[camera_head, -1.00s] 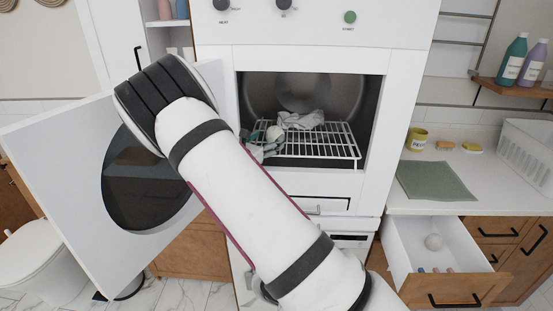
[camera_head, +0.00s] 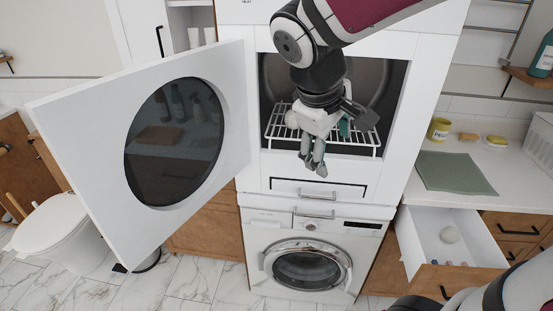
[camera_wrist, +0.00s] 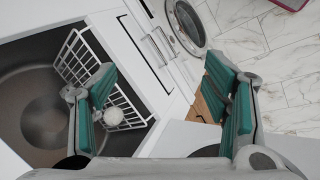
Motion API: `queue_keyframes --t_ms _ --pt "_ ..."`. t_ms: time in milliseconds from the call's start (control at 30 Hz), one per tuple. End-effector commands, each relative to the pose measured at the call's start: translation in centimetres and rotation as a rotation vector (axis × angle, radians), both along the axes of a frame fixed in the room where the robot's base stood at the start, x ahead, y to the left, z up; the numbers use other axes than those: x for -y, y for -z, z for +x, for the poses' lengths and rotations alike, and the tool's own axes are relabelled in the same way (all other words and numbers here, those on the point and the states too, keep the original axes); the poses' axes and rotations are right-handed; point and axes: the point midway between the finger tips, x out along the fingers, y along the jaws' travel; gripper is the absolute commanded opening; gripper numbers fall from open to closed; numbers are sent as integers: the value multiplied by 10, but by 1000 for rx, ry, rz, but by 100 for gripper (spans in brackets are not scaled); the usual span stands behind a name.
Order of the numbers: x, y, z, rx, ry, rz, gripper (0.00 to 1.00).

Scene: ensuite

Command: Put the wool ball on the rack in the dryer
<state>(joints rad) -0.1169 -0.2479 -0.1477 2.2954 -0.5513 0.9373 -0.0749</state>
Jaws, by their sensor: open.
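A small white ball (camera_wrist: 113,116) rests on the white wire rack (camera_wrist: 78,68), near its edge, in the wrist view. The rack also shows in the head view (camera_head: 278,130), inside the open dryer (camera_head: 395,100). A second pale ball (camera_head: 449,235) lies in the pulled-out drawer at the right. I cannot tell by texture which ball is wool. My gripper (camera_head: 337,145) is at the dryer opening, in front of the rack, with its fingers wide apart and nothing between them. In the wrist view its green-padded fingers (camera_wrist: 165,100) are spread; the left one is close to the ball.
The dryer door (camera_head: 85,130) stands open to the left. A washing machine (camera_head: 305,265) is below the dryer. The open drawer (camera_head: 415,250) juts out at the right, holding small items too.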

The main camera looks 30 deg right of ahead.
Motion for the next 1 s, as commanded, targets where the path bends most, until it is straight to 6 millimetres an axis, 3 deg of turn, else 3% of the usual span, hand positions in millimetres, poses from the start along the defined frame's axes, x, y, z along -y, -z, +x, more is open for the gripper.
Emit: queue_keyframes --t_ms 200,400,533,833,1000 --pt "-57 -19 -55 198 129 277 69" --pt "-96 -27 -85 311 198 452 69" --pt "-108 -29 -93 342 217 502 69" --pt "-110 -29 -94 346 220 512 69" --pt "-110 -18 -82 346 220 512 69"
